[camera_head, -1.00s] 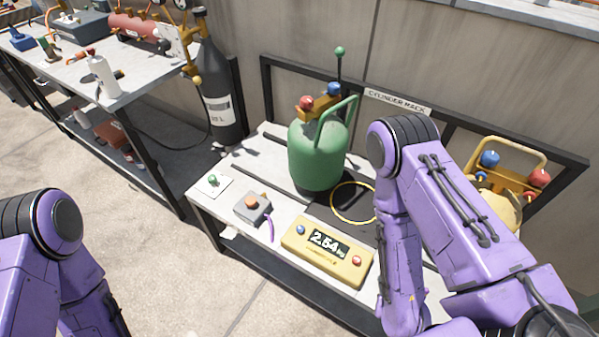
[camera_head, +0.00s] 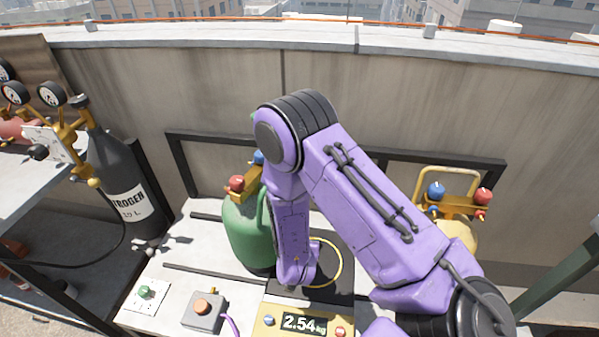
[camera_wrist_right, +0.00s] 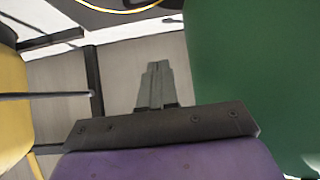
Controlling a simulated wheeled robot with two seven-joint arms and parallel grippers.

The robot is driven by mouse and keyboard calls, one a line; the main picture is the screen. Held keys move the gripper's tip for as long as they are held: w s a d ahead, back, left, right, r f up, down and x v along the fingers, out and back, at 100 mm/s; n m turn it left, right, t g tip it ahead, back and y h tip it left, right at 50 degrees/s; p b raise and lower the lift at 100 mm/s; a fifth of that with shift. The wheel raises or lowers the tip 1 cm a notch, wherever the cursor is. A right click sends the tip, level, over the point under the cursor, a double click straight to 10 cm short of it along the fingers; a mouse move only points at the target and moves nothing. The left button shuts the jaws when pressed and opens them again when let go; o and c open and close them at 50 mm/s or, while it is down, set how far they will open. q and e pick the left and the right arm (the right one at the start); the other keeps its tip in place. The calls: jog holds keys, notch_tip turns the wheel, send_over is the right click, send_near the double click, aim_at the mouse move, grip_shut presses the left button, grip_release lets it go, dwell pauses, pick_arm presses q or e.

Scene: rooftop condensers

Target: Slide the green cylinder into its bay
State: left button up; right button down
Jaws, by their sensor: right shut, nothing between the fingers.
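The green cylinder (camera_head: 244,232) stands upright on the bench, left of a yellow ring (camera_head: 338,262) on a black mat. My right arm crosses in front of it in the head view, hiding its right side and much of its top. In the right wrist view the green cylinder (camera_wrist_right: 255,75) fills the right side. My right gripper (camera_wrist_right: 155,80) is shut and empty there, beside the green wall; I cannot tell whether they touch. A dark rack frame (camera_head: 447,158) runs behind the bench. Its middle is hidden by my arm, and I cannot tell which bay is meant.
A yellow cylinder (camera_head: 461,232) stands at the right of the rack. A yellow scale (camera_head: 272,324) reading 2.54, a grey button box (camera_head: 204,312) and a green-knobbed switch plate (camera_head: 145,295) are at the front. A black nitrogen bottle (camera_head: 116,180) stands left. A wall rises behind.

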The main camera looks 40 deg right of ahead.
jog(key=w+a+b+x, duration=0.1)
jog(key=b+x, duration=0.4)
jog(key=x, duration=0.4)
jog(key=shift+w, duration=0.35)
jog(key=shift+a, duration=0.15)
